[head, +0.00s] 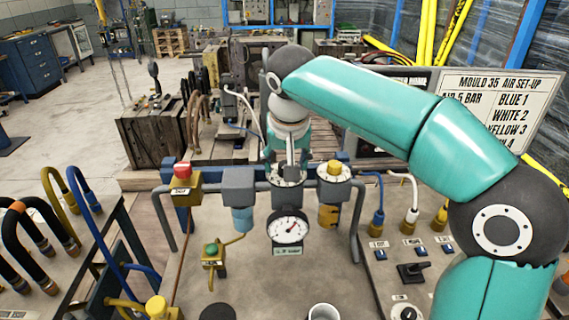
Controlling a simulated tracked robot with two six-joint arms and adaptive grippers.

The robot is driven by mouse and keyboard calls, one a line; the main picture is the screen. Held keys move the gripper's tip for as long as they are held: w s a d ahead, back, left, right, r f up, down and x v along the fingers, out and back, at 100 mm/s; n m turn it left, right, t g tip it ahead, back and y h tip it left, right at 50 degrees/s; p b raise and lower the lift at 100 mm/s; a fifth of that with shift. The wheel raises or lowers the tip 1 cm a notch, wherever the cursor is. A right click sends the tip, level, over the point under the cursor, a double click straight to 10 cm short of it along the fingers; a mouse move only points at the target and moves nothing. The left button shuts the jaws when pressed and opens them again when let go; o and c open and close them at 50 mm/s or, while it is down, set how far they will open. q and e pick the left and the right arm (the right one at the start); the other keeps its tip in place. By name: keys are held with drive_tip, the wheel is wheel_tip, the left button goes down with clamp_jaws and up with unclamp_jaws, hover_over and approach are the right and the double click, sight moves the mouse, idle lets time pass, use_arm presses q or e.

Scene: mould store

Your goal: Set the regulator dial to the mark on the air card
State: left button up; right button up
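The air card (497,100) stands at the upper right, headed "MOULD 35 AIR SET-UP". My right arm covers part of its lines; the pressure line seems to read 5 BAR. My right gripper (288,168) points down at a pale round dial (277,183) on the pipe assembly. Its fingers hide the dial's middle, so I cannot tell whether they grip a knob. A white gauge (289,229) with a red-marked needle hangs below this dial. The needle points to the upper right. My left gripper is not in view.
A second round scale with a yellow knob (334,168) is close on the right. A red button (182,170) and a green button box (212,252) are on the left. Blue, white and yellow hoses (410,215) stand right.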

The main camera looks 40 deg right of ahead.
drive_tip(key=shift+f, duration=0.15)
drive_tip(key=shift+c, duration=0.3)
drive_tip(key=c, duration=1.1)
drive_tip(key=shift+n, duration=0.6)
drive_tip(key=o, duration=1.2)
drive_tip(key=shift+c, duration=0.2)
drive_tip(key=v, duration=1.2)
drive_tip(key=shift+d, duration=0.2)
